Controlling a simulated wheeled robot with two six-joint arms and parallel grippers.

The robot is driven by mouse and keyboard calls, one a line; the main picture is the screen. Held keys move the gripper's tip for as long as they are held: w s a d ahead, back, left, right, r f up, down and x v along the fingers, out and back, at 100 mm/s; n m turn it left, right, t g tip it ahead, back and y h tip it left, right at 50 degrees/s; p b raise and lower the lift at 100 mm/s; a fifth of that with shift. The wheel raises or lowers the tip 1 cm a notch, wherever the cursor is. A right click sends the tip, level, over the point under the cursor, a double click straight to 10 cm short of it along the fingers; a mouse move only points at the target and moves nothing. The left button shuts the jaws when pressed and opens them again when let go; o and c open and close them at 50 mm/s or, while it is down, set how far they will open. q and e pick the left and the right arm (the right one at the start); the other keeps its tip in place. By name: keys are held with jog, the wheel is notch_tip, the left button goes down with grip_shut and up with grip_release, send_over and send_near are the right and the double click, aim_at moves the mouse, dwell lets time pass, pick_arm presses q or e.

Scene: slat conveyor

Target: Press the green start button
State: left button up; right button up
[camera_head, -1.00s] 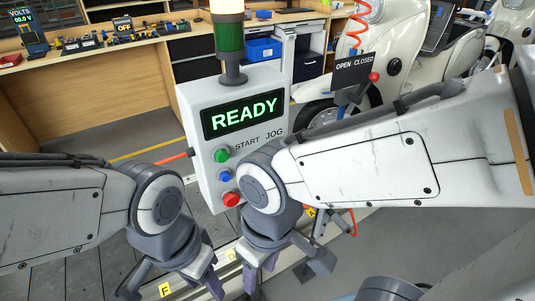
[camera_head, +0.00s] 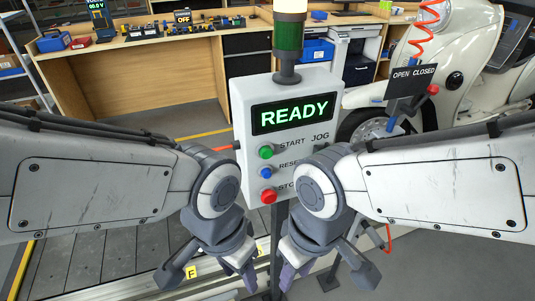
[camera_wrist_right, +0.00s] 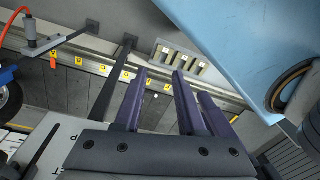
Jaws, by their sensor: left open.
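The green start button (camera_head: 266,152) is on the white control box (camera_head: 238,110), left of the word START and below a screen reading READY. A blue button (camera_head: 266,172) and a red button (camera_head: 268,196) sit below it. My left gripper (camera_head: 210,274) points down, open and empty, below and left of the box. My right gripper (camera_head: 326,278) points down, below and right of the buttons; its wrist covers part of the labels. In the right wrist view its purple fingers (camera_wrist_right: 156,100) stand apart with nothing between them. A corner of the box (camera_wrist_right: 48,140) shows there. Neither gripper touches the green button.
A green and white signal light (camera_head: 288,36) stands on the box. An OPEN CLOSED sign (camera_head: 411,84) and a cream scooter (camera_head: 462,58) are at right. A wooden bench (camera_head: 140,80) is behind. The slatted conveyor (camera_head: 95,262) lies below left.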

grip_shut()
dwell(1.5)
